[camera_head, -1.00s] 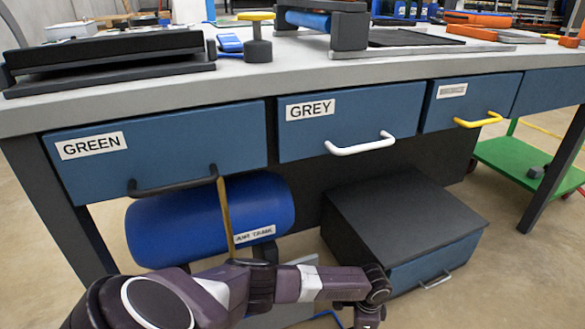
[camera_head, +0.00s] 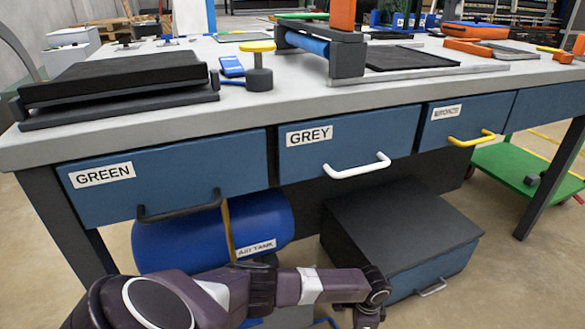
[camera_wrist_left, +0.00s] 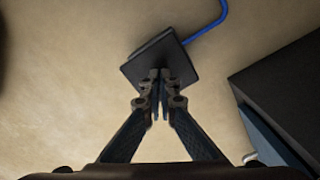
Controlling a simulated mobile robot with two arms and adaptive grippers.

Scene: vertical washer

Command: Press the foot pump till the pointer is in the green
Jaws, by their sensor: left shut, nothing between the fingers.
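The foot pump (camera_wrist_left: 150,52) shows in the left wrist view as a dark, flat, squarish pad on the floor, with a blue hose (camera_wrist_left: 212,32) leading off its upper right. My left gripper (camera_wrist_left: 160,78) is shut and empty, with its fingertips over the near part of the pad. I cannot tell whether they touch it. In the head view my left arm crosses the bottom, and its gripper is out of sight below. A blue air tank (camera_head: 170,248) lies under the bench, partly hidden by the arm. No gauge pointer or green zone is visible. My right gripper is not in view.
The bench (camera_head: 265,112) has drawers labelled GREEN, GREY and a third label, with protruding handles. A dark cabinet (camera_head: 390,225) stands on the floor right of the tank; its dark side is right of the pump in the wrist view. A green cart (camera_head: 515,165) stands farther right.

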